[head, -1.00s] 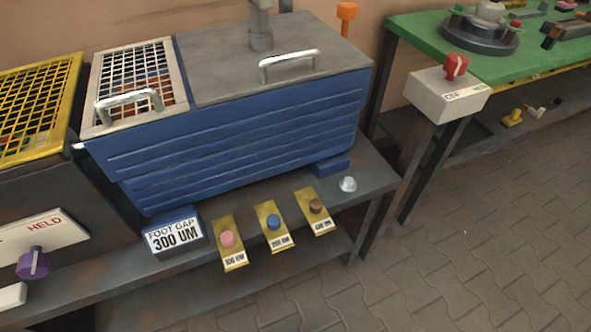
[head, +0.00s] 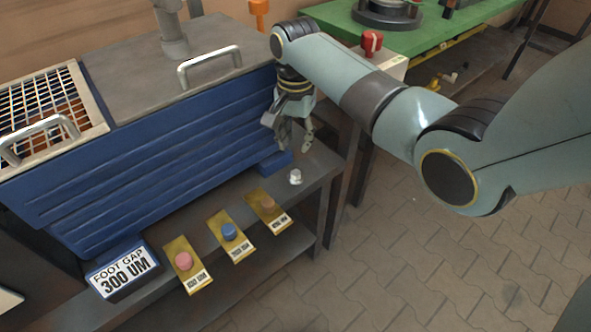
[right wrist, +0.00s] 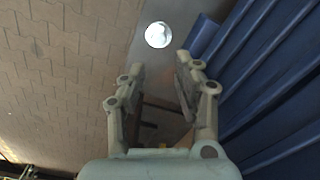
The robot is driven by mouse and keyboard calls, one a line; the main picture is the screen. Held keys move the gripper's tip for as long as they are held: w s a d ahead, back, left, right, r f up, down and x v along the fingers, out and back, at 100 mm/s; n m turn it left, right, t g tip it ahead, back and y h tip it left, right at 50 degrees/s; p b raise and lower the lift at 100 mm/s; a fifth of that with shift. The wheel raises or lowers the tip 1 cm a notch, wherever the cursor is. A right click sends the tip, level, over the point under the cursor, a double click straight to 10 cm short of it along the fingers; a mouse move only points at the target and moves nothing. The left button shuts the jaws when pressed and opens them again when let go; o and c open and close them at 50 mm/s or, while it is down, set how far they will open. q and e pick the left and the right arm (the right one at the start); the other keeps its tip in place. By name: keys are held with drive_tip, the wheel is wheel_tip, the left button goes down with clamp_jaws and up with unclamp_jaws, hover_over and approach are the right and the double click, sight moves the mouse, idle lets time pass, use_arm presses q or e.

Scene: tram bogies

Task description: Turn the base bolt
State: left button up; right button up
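The base bolt (head: 295,177) is a small pale metal bolt standing on the grey bench ledge near its right end, just in front of a small blue foot block (head: 276,162). In the right wrist view the bolt (right wrist: 158,35) lies beyond the fingertips, centred a little left of the gap. My right gripper (head: 294,146) points down above and behind the bolt, apart from it. Its two fingers (right wrist: 160,68) are spread open with nothing between them. My left gripper is not in view.
A large blue ribbed tank (head: 150,165) stands close behind and left of the bolt. A red knob (head: 371,41) sits behind my right arm.

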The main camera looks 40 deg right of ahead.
sight(296, 172)
wheel_tip(296, 172, down, 10)
drive_tip(key=b, duration=0.3)
drive_tip(key=shift+r, duration=0.1)
drive_tip(key=shift+c, duration=0.4)
drive_tip(key=shift+s, duration=0.1)
clamp_jaws()
